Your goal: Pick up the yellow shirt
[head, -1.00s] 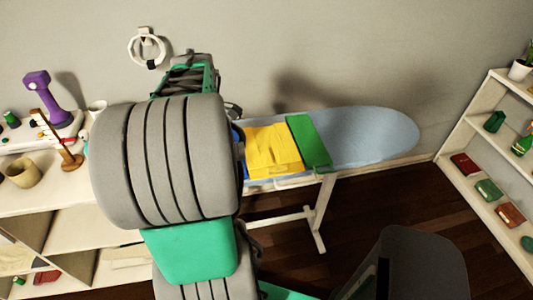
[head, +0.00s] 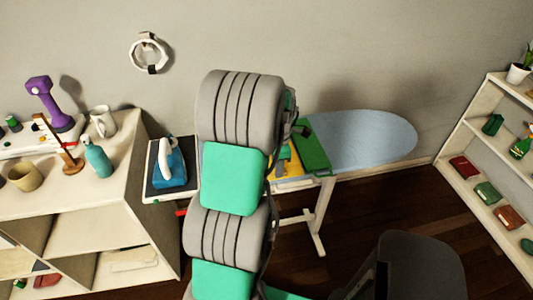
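The yellow shirt (head: 295,167) lies folded on the blue ironing board (head: 365,138), beside a green folded cloth (head: 313,150) to its right. My arm crosses in front of the shirt and hides most of it; only its right part shows. My gripper is almost wholly hidden behind my arm, around the shirt. I cannot see its fingertips, or whether they touch the shirt.
A clothes iron (head: 170,165) stands left of my arm. A dark bin (head: 425,262) stands at front right. The board's right end is clear.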

